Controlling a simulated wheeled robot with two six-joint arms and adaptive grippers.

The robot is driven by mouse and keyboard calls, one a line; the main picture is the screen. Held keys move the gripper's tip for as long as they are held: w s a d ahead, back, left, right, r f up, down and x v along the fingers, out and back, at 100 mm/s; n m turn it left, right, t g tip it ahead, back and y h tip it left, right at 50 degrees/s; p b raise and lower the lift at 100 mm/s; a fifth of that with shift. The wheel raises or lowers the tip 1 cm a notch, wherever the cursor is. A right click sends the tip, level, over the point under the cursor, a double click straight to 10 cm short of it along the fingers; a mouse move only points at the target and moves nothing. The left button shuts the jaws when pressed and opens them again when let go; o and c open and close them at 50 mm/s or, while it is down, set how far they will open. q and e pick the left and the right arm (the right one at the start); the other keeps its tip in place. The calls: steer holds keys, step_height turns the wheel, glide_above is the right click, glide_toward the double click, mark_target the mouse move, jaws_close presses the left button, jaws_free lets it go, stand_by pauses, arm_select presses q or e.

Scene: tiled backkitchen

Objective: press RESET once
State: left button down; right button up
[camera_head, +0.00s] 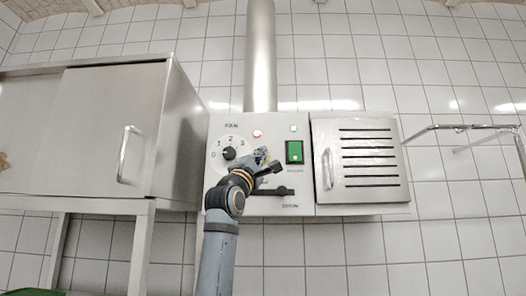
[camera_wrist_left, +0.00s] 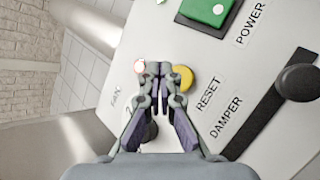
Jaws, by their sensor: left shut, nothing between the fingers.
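The control panel (camera_head: 277,123) is pale grey and fixed to the tiled wall. The RESET button is a yellow round cap (camera_wrist_left: 186,77) beside the RESET label (camera_wrist_left: 209,94) in the left wrist view. My left gripper (camera_wrist_left: 158,68) is shut and empty, its fingertips just left of the yellow cap and partly over its edge. I cannot tell whether they touch it. In the head view my left gripper (camera_head: 263,155) is in front of the panel's middle and hides most of the button. My right gripper is not in view.
A FAN dial (camera_head: 229,153) is left of the gripper, a green POWER switch (camera_head: 294,151) right, and a DAMPER slider knob (camera_head: 282,190) below. A red lamp (camera_head: 257,133) is above. A steel cabinet (camera_head: 115,125) stands left, and a slotted door (camera_head: 356,160) is right.

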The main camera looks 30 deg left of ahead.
arm_select(q)
steer(key=shift+w+a+p, duration=0.25)
steer(key=shift+w+a, duration=0.05)
steer(key=shift+w, duration=0.2)
steer(key=shift+w+a+p, duration=0.25)
steer(key=shift+w+a, duration=0.05)
steer(key=shift+w, duration=0.2)
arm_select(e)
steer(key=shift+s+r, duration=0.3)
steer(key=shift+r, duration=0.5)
arm_select(q)
steer(key=shift+s+r, duration=0.1)
steer(key=shift+w, duration=0.25)
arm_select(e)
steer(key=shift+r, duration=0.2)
arm_select(q)
steer(key=shift+w+a, duration=0.15)
steer(key=shift+a, duration=0.05)
